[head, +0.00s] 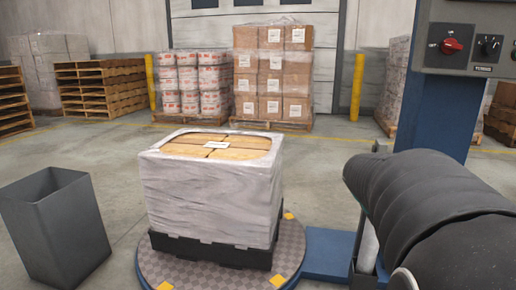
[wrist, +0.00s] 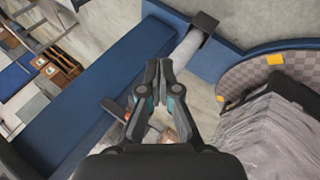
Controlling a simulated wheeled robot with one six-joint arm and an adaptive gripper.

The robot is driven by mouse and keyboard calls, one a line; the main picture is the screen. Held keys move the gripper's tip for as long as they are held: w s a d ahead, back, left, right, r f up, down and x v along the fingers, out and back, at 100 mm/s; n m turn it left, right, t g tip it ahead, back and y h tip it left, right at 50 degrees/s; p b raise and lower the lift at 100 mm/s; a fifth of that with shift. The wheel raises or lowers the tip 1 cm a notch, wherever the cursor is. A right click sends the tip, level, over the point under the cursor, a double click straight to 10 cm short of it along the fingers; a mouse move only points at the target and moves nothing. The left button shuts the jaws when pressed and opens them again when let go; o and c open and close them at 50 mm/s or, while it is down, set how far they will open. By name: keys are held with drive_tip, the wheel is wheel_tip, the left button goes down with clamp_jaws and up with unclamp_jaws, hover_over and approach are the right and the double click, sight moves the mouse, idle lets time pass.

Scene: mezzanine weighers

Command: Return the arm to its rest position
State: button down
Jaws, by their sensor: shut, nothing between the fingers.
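My gripper (wrist: 158,78) shows in the wrist view, its two dark fingers drawn together at the tips with nothing between them. It hangs in free air above the floor and the blue base of a machine. In the head view a large black ribbed arm part fills the lower right, and the gripper itself does not show there.
A wrapped load of boxes (head: 213,190) stands on a round turntable (head: 190,278), with a blue column (head: 440,115) and control panel (head: 468,42) to the right. A grey bin (head: 58,225) stands left. Stacked pallets (head: 100,88) and wrapped loads stand behind.

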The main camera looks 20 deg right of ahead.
drive_tip(key=s+a+r+t+y+p, duration=0.1)
drive_tip(key=s+a+y+p, duration=0.1)
drive_tip(key=a, duration=0.8)
drive_tip(key=s+a+r+n+t+y+p, duration=0.1)
drive_tip(key=s+a+y+p, duration=0.1)
drive_tip(key=a, duration=0.9)
drive_tip(key=s+a+r+n+t+y+p, duration=0.1)
drive_tip(key=s+a, duration=0.4)
drive_tip(key=a, duration=0.5)
drive_tip(key=shift+s+a+r+t+y+p, duration=0.25)
drive_tip(key=shift+t+y+p, duration=0.4)
drive_tip(key=shift+y, duration=0.55)
drive_tip(key=c, duration=1.7)
unclamp_jaws()
drive_tip(key=shift+a+r+n, duration=0.1)
drive_tip(key=shift+a+n, duration=0.2)
drive_tip(key=shift+n, duration=0.1)
drive_tip(key=o, duration=0.6)
